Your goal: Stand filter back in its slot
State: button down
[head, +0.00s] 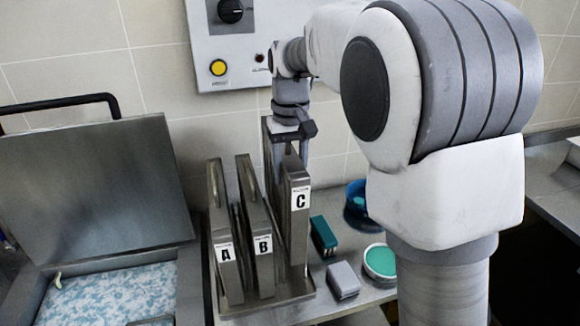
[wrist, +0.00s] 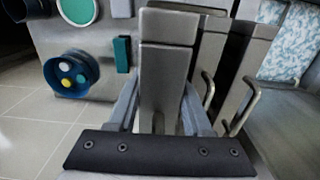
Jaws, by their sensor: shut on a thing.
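Filter C (head: 297,230), a tall grey metal slab with a white label, is upright at the right end of the rack (head: 262,306). My gripper (head: 292,152) is shut on the upper part of filter C. In the wrist view, both fingers (wrist: 162,108) flank the metal slab (wrist: 166,75).
Right of the rack are a green box (head: 323,236), a grey block (head: 343,280), a round green-topped dish (head: 380,262) and a blue bowl (head: 358,215). An open-lidded fryer vat (head: 100,285) is at left. A control panel (head: 262,45) is on the wall behind.

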notch_tip(320, 180, down, 9)
jog(key=b, duration=0.5)
jog(key=shift+r, duration=0.2)
jog(key=shift+f+b, duration=0.35)
jog(key=shift+f, duration=0.45)
dwell(0.8)
